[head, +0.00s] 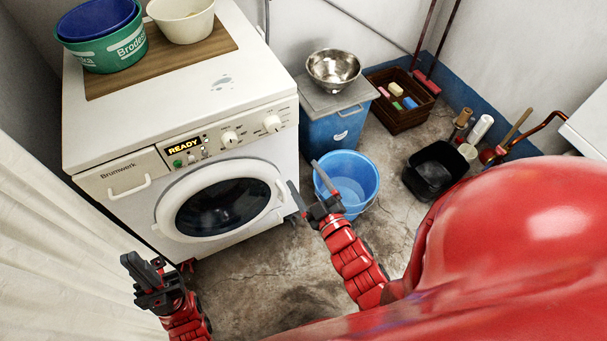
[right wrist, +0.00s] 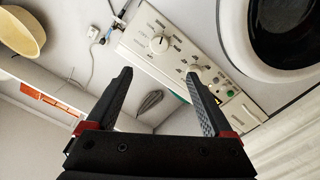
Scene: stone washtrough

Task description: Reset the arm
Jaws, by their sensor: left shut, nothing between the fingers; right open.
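My right gripper (head: 304,174) is in front of the washing machine's right side, beside the round door and left of the blue bucket. Its fingers are apart with nothing between them. In the right wrist view the two fingers of this gripper (right wrist: 158,73) stand wide open, with the machine's control panel (right wrist: 172,45) behind them. My left gripper (head: 142,268) is low at the left, in front of the machine's lower left corner and near the white curtain. Its fingers are together and it holds nothing. No task object besides my arms shows.
The white washing machine (head: 120,197) has its door (head: 225,205) closed; its display reads READY. Tubs and a bowl stand on top. The blue bucket (head: 352,170), black tub (head: 438,170) and brown crate (head: 405,118) stand on the floor. The curtain (head: 50,260) hangs left.

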